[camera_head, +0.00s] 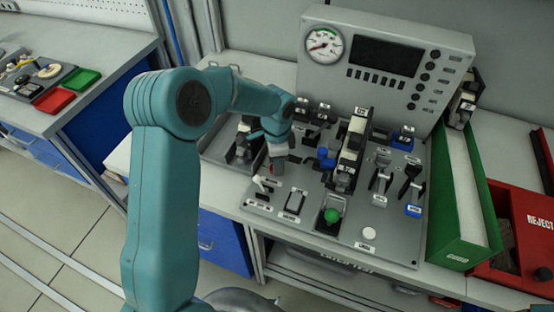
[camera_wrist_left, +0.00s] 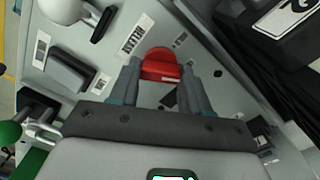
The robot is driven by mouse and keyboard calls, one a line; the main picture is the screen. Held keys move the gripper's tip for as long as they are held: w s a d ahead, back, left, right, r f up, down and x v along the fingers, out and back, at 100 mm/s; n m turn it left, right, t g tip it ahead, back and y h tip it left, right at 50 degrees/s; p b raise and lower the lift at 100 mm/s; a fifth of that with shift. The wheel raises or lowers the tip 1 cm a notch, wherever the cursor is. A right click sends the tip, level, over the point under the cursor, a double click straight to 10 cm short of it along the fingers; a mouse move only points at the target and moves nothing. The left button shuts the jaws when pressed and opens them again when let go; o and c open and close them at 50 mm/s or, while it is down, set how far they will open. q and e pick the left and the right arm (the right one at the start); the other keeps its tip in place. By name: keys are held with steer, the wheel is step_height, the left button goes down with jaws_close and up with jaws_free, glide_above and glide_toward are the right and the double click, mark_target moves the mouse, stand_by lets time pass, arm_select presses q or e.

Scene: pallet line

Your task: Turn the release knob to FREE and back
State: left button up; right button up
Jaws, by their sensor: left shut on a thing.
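The red release knob (camera_wrist_left: 161,64) stands on the grey control panel (camera_wrist_left: 150,16), beside a white label that seems to read RELEASE. In the wrist view my left gripper (camera_wrist_left: 160,75) has one finger on each side of the knob and is shut on it. In the head view the left gripper (camera_head: 277,155) reaches down to the panel's left part, and only a little of the red knob (camera_head: 279,167) shows below it. The FREE mark cannot be made out. My right gripper is not in view.
Several levers stand to the right of the gripper. A gauge (camera_head: 324,44) sits on the upright panel. A green bin (camera_head: 448,240) and red REJECT bin (camera_head: 520,205) are at right.

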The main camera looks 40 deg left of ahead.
arm_select(q)
steer(key=o, duration=1.1)
steer(key=shift+r, duration=0.1)
steer(key=shift+c, duration=0.2)
steer(key=shift+w+r, duration=0.1)
steer(key=shift+r, duration=0.3)
step_height(320, 180, up, 16)
steer(key=shift+f+b, duration=0.2)
steer(key=shift+b, duration=0.1)
